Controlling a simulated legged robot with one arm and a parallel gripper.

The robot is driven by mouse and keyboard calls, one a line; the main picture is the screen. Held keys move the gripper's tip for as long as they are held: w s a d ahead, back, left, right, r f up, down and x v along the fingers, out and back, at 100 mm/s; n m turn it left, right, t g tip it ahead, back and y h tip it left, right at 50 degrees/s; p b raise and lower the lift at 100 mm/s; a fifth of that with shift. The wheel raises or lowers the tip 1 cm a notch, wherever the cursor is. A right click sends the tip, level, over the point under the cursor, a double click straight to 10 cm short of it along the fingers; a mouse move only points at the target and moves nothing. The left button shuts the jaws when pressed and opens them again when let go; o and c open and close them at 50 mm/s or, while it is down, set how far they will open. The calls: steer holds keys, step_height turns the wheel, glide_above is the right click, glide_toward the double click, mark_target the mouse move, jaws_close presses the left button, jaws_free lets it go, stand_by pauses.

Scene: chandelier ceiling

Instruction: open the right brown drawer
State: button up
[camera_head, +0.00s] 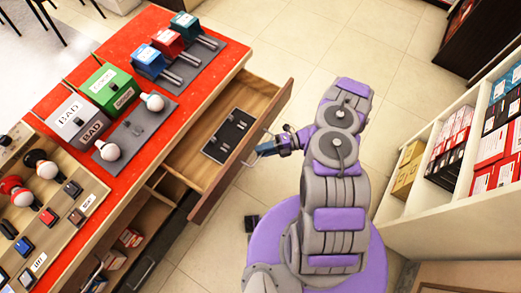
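The right brown drawer (245,142) is pulled well out from under the red-topped counter. Its inside shows, with a dark tray (229,136) lying on its floor. A thin metal handle (248,163) is on its outer front. My gripper (262,150) is just outside the drawer front, at the handle. The fingertips are small and overlap the handle in this view, so I cannot tell whether they are shut on it.
The red counter (118,50) carries boxes with bulbs, including a grey box (77,119) and a green box (109,88). White shelves (418,187) with boxed goods stand on the right. Tiled floor (300,50) is clear beyond the drawer.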

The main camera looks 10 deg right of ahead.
steer(key=w+d+r+p, duration=0.2)
steer(key=d, duration=1.3)
steer(key=shift+d+r+p, duration=0.15)
steer(key=shift+d+p, duration=0.15)
steer(key=shift+d, duration=0.1)
steer(key=shift+w, duration=0.15)
